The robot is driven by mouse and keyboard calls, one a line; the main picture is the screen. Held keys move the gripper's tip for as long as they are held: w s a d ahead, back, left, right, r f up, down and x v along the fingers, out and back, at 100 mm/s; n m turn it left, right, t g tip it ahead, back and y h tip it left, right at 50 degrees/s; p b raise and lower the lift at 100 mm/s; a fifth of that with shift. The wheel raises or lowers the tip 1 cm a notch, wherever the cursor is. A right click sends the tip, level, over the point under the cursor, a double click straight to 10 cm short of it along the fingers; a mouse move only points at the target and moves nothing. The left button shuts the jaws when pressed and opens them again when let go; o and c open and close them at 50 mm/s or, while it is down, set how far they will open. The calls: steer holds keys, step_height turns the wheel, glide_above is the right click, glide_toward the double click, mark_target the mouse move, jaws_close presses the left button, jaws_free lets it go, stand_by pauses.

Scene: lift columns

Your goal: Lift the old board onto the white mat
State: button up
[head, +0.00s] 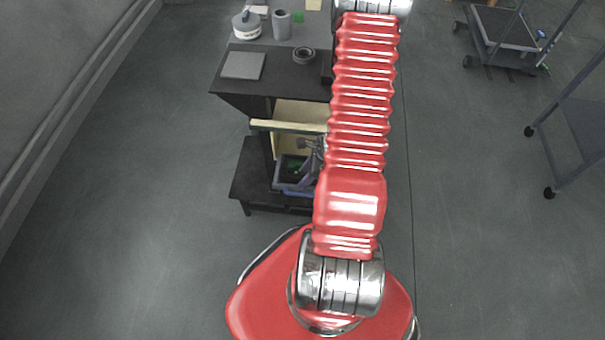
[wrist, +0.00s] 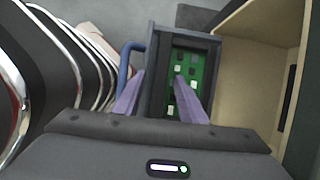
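A green board with dark and pale chips (wrist: 183,68) lies in a grey-blue tray (wrist: 157,60) in the wrist view. In the head view, a bit of green shows in the tray (head: 281,178) on the low shelf. My gripper (wrist: 160,76) is open and empty, its two purple fingers apart. In the wrist view the right finger overlaps the board and the left one lies left of the tray's near-left wall. I cannot tell whether either touches. No plainly white mat shows; a flat grey square pad (head: 243,65) lies on the dark upper top.
A pale-walled box (wrist: 255,65) stands right of the tray. A blue handle (wrist: 126,62) is at the tray's left. A tape roll (head: 304,55), grey cup (head: 282,25) and round pot (head: 246,25) stand above. Trolleys (head: 500,28) are at right; left floor is clear.

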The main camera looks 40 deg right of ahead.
stand_by(0.4)
jaws_close()
stand_by(0.4)
